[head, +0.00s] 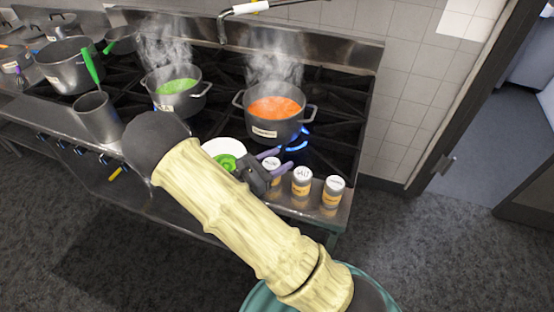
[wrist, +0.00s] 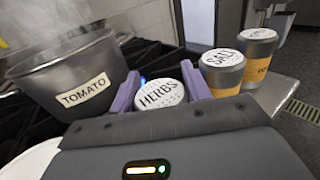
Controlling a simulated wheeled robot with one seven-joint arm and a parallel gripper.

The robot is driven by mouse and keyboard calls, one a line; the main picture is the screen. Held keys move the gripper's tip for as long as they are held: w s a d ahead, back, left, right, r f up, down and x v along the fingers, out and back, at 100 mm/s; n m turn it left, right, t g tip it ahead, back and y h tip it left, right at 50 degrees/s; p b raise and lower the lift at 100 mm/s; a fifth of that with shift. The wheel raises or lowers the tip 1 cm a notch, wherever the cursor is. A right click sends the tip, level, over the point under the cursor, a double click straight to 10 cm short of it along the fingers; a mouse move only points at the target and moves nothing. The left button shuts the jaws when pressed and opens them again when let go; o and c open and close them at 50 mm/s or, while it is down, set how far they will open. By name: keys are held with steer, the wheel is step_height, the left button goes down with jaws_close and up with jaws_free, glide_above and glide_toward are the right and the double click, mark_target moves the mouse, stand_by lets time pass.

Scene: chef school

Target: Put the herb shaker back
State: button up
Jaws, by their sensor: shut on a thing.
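The herb shaker (wrist: 160,96), with a white lid marked HERBS, is between the two purple fingers of my gripper (wrist: 162,92) in the wrist view. In the head view the herb shaker (head: 272,165) is at the left end of a row of shakers on the stove's front ledge (head: 318,213), and my gripper (head: 270,164) is shut on it. I cannot tell whether its base touches the ledge. The salt shaker (head: 302,181) stands just to its right; it also shows in the wrist view (wrist: 223,76). My arm hides part of the ledge.
A third shaker (head: 333,192) stands right of the salt. A steaming pot of orange soup (head: 275,129), labelled TOMATO in the wrist view (wrist: 70,88), sits behind over a blue flame. A pot of green soup (head: 175,101) and a white bowl (head: 222,146) are to the left.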

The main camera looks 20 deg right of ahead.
steer(key=shift+f, duration=0.15)
steer(key=o, duration=0.8)
steer(key=b+v, duration=0.2)
steer(key=v, duration=1)
steer(key=shift+s+b, duration=0.1)
steer(key=shift+b, duration=0.25)
